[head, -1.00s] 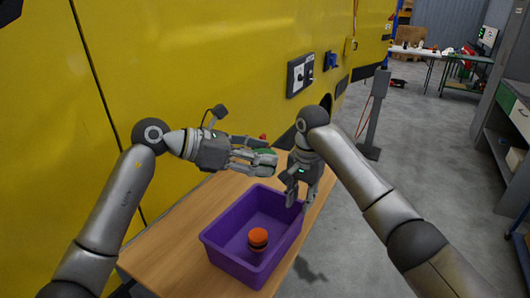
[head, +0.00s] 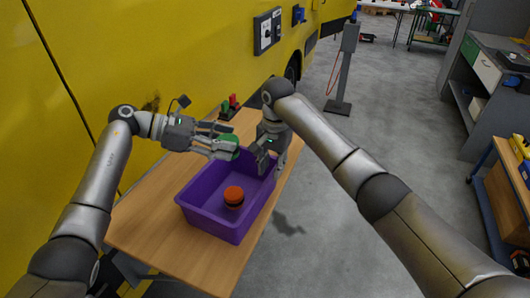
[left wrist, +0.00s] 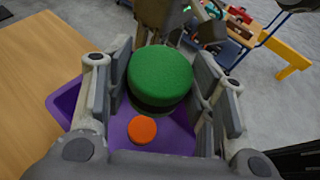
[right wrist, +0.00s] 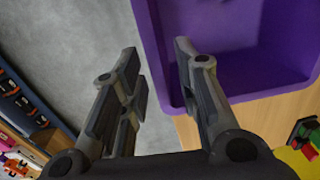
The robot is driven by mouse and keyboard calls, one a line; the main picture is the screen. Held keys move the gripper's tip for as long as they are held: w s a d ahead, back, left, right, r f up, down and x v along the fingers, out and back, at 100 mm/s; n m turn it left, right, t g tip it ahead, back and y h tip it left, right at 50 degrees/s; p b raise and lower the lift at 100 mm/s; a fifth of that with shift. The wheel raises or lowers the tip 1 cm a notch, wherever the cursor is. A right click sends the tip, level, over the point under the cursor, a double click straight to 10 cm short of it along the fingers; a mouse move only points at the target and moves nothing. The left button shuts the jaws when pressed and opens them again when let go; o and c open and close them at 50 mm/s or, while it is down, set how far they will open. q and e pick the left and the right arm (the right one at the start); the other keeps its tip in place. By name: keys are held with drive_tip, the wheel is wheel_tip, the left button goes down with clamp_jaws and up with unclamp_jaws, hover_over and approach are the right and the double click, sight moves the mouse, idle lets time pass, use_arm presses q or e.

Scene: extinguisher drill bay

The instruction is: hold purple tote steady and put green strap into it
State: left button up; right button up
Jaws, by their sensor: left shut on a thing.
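The purple tote (head: 212,224) stands on the wooden table, with an orange strap roll (head: 233,195) inside. The green strap (head: 229,141), a round roll with a dark underside, is held in my left gripper (head: 222,146) above the tote's far end. In the left wrist view the green strap (left wrist: 160,75) sits between the fingers, with the tote and orange roll below. My right gripper (head: 265,163) is at the tote's far right wall. In the right wrist view its fingers (right wrist: 156,55) are apart, one outside the tote and one over its inside; contact with the wall cannot be told.
The wooden table (head: 150,222) has bare surface left of the tote. Small red and green items (head: 230,106) stand at its far end. A yellow vehicle (head: 130,60) borders the table on the left. A grey post (head: 345,65) stands behind, with open floor to the right.

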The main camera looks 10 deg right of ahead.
sight(269, 196)
wheel_tip(269, 196, down, 8)
drive_tip(key=shift+w+a+r, duration=0.15)
idle(0.3)
clamp_jaws()
